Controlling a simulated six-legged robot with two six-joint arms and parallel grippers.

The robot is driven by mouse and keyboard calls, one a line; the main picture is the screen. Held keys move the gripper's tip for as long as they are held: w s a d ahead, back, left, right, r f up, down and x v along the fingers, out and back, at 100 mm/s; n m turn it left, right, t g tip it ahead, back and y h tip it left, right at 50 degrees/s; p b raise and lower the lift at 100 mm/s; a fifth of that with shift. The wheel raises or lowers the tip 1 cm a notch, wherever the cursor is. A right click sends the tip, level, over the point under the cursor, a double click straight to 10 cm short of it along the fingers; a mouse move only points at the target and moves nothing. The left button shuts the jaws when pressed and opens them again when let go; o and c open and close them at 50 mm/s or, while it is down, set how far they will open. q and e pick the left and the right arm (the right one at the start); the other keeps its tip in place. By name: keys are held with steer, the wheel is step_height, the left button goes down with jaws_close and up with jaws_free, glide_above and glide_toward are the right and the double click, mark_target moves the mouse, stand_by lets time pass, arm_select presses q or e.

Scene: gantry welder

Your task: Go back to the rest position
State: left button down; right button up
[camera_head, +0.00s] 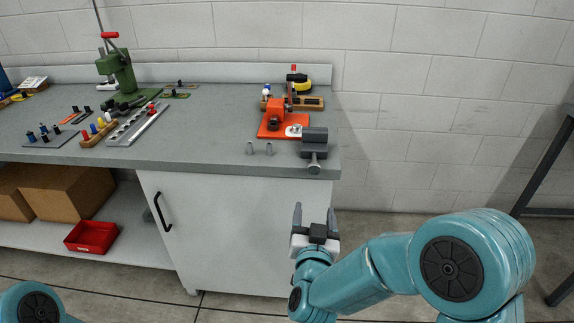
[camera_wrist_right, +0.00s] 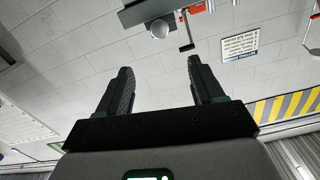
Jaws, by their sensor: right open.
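My right gripper (camera_head: 315,215) is in front of the workbench's white cabinet, below the bench top near its right end. Its two fingers point up and stand apart, with nothing between them. The right wrist view also shows the open, empty fingers (camera_wrist_right: 158,88). A teal part of my left arm shows at the bottom left corner of the head view. My left gripper is not in view.
The grey workbench (camera_head: 215,130) holds a green press (camera_head: 118,70), an orange fixture (camera_head: 275,122) and a grey vise (camera_head: 314,145) at its right edge. A red bin (camera_head: 91,237) sits on the lower shelf. Floor right of the bench is clear up to a dark metal frame (camera_head: 545,165).

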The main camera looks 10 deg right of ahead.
steer(key=s+d+f+g+p, duration=0.2)
steer(key=d+f+g+p, duration=0.1)
steer(key=d+p, duration=0.35)
steer(key=s+a+f+n+g+y+p, duration=0.25)
steer(key=s+f+g+p, duration=0.35)
steer(key=f, duration=0.6)
steer(key=s+a+f+g+y, duration=0.3)
steer(key=s+a+g, duration=0.1)
steer(key=s, duration=0.6)
steer(key=s+a+f+g+y+b, duration=0.1)
steer(key=s+a+f+g+y, duration=0.2)
steer(key=s, duration=0.6)
steer(key=shift+s+a+f+g, duration=0.35)
steer(key=shift+a+f+g, duration=0.15)
steer(key=shift+a, duration=0.2)
steer(key=shift+n+y, duration=0.25)
